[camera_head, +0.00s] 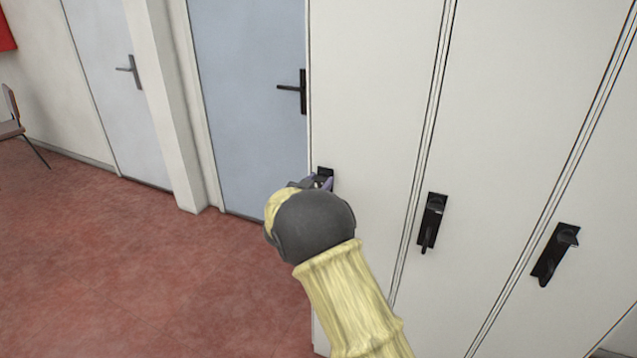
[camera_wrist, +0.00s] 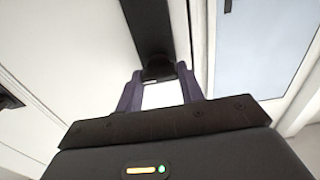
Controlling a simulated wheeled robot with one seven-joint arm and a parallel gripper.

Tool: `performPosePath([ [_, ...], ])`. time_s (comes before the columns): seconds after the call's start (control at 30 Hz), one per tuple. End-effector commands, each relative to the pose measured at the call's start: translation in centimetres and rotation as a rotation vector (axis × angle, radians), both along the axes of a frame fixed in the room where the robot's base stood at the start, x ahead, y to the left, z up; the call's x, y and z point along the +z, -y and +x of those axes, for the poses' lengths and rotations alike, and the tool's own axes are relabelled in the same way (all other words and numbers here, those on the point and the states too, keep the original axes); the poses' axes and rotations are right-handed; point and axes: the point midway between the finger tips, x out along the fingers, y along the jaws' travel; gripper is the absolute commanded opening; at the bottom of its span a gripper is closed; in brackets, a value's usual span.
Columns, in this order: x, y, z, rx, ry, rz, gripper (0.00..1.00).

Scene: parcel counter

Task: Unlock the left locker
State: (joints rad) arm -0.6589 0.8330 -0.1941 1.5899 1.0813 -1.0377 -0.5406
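The left locker (camera_head: 370,90) is a tall white door beside a blue door, and it looks closed. Its black lock plate (camera_head: 325,172) is mostly hidden behind my gripper (camera_head: 318,183) in the head view. In the wrist view the black plate (camera_wrist: 150,25) runs up from a round dark knob (camera_wrist: 157,68). My gripper (camera_wrist: 160,84) has its two purple fingers apart, one on each side of the knob. I cannot tell whether the fingertips touch it. White locker surface shows between the fingers below the knob.
Two more white lockers stand to the right with black handles, a middle one (camera_head: 432,222) and a right one (camera_head: 555,254). A blue door (camera_head: 250,80) with a lever handle (camera_head: 300,90) is just left. A chair (camera_head: 12,125) stands far left. The red floor (camera_head: 130,270) is clear.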

Motion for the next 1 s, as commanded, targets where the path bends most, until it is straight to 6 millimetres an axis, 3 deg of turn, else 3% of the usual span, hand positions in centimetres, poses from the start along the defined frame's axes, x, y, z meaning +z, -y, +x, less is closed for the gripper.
performPosePath([
  [0.57, -0.24, -0.1, -0.09, 0.0, 0.031, 0.083, 0.15],
  [1.0, -0.5, 0.15, -0.1, 0.0, 0.148, 0.399, 0.15],
])
